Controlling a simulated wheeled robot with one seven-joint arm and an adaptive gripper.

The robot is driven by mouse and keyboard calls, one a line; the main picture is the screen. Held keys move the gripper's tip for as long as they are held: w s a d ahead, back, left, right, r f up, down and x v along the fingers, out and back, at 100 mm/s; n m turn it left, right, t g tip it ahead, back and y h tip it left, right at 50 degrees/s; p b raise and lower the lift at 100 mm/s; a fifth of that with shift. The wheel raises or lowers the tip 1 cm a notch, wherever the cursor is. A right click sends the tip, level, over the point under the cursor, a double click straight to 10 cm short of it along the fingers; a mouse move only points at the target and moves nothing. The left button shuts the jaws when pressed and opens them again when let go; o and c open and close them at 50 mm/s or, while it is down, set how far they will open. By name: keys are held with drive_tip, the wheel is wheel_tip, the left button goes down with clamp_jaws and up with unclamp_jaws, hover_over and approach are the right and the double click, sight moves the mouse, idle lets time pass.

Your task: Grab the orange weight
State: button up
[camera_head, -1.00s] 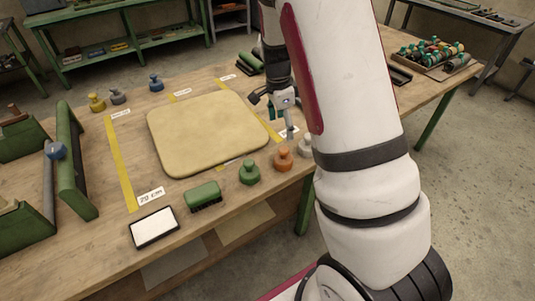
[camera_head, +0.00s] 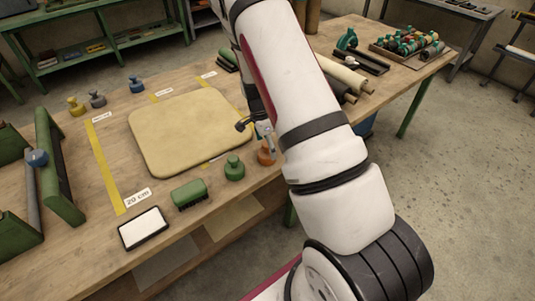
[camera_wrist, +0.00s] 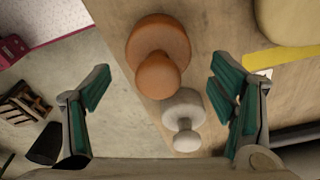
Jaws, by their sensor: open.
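The orange weight (camera_head: 266,155) stands near the front edge of the wooden table, partly hidden by my arm in the head view. In the wrist view the orange weight (camera_wrist: 158,45) shows its round body and knob, upper middle, between the lines of my fingers. My gripper (camera_wrist: 159,72) is open and empty, with one green-padded finger on each side. In the head view my gripper (camera_head: 262,132) is mostly hidden by the arm, close to the orange weight. No contact with it is visible.
A white weight (camera_wrist: 183,115) stands close beside the orange one. A green weight (camera_head: 234,168) and a green brush (camera_head: 189,194) stand left along the front edge. A beige sheet (camera_head: 192,130) lies behind them. Rolls (camera_head: 342,72) lie to the right.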

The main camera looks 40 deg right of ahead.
sight(268, 151)
drive_tip(key=shift+s+d+f+p, duration=0.1)
drive_tip(key=shift+f+p, duration=0.2)
drive_tip(key=shift+f, duration=1.65)
drive_tip(key=shift+c, duration=0.4)
clamp_jaws()
